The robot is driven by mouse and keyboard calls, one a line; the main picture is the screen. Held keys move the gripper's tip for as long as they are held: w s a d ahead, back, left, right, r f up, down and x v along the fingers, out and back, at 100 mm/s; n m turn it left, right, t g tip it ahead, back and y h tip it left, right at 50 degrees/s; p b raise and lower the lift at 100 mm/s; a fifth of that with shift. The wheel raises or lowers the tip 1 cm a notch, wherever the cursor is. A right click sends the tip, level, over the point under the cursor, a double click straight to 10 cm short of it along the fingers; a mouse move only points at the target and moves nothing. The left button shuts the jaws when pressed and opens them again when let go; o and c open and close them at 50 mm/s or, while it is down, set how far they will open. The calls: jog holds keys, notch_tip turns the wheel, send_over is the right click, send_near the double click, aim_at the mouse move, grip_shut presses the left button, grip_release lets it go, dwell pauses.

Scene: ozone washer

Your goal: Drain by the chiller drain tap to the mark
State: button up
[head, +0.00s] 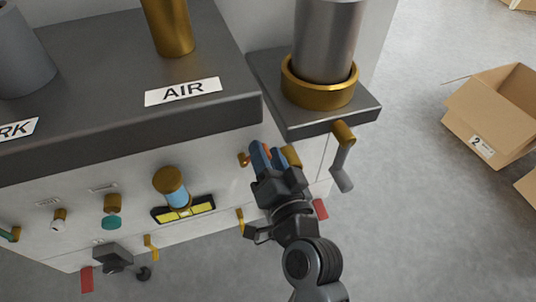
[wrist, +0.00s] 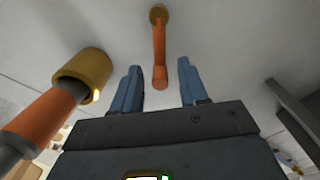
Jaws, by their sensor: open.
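My gripper (head: 259,153) is in front of the white cabinet face, its two blue fingers apart. In the wrist view the fingers (wrist: 160,88) stand either side of the end of a small orange tap handle (wrist: 159,60), with gaps on both sides. The handle hangs from a brass boss (wrist: 158,14) on the white panel. In the head view a small orange-brown fitting (head: 243,160) shows just left of the fingertips. No label names the chiller drain tap. A brass-capped sight glass (head: 177,197) holds blue liquid; I cannot make out a mark on it.
A larger brass collar with an orange and grey shaft (wrist: 80,82) is close on the left in the wrist view. A grey lever (head: 342,165) hangs at the right corner. Several valves line the panel. A cardboard box (head: 490,115) stands on open floor.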

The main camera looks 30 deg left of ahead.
jog(key=v, duration=0.8)
jog(key=shift+b, duration=0.4)
jog(key=s+d+f+m+t+h, duration=0.1)
jog(key=s+d+f+h, duration=0.15)
jog(key=d, duration=0.35)
jog(key=s+d+f+m+t+h, duration=0.1)
jog(key=s+d+h, duration=0.15)
jog(key=d, duration=0.45)
jog(key=s+d+f+m+t+h, duration=0.1)
jog(key=s+d+f+h, duration=0.1)
jog(key=s+d, duration=0.3)
jog(key=s+d+r+n+h, duration=0.1)
jog(key=s+d+r+h, duration=0.25)
jog(key=s+d, duration=0.45)
jog(key=s+d+r+h, duration=0.3)
jog(key=s+d+r, duration=0.2)
jog(key=s+d, duration=0.35)
notch_tip(320, 180, up, 34)
jog(key=p, duration=3.4)
jog(key=shift+w+a, duration=0.1)
